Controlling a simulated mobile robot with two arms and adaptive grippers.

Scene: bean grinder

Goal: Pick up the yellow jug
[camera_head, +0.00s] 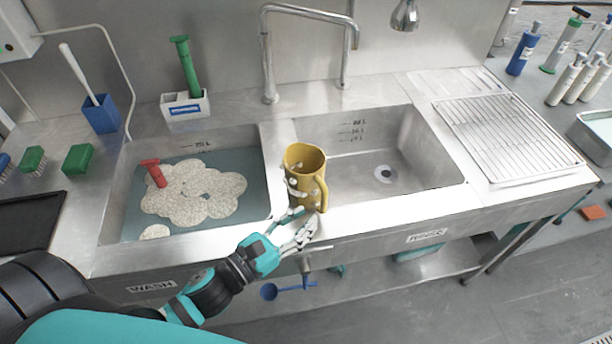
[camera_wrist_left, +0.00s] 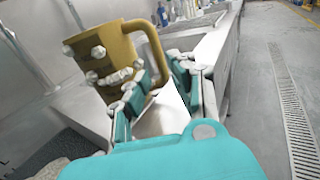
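The yellow jug (camera_head: 306,165) stands upright at the front of the divider between the two sinks, its handle on the right side toward me. Several white blobs show on its side, also in the left wrist view (camera_wrist_left: 118,58). My left gripper (camera_head: 303,218) is just in front of the jug, low down by the handle. In the left wrist view its fingers (camera_wrist_left: 152,92) are spread apart, with the handle's lower end near the fingertips. I cannot tell whether they touch it. My right gripper is in neither view.
The left sink (camera_head: 253,213) holds water, foam (camera_head: 195,195) and a red-handled item (camera_head: 153,172). The right sink (camera_head: 400,170) is empty. A tall faucet (camera_head: 350,45) stands behind the jug. A ribbed drainboard (camera_head: 505,135) lies to the right.

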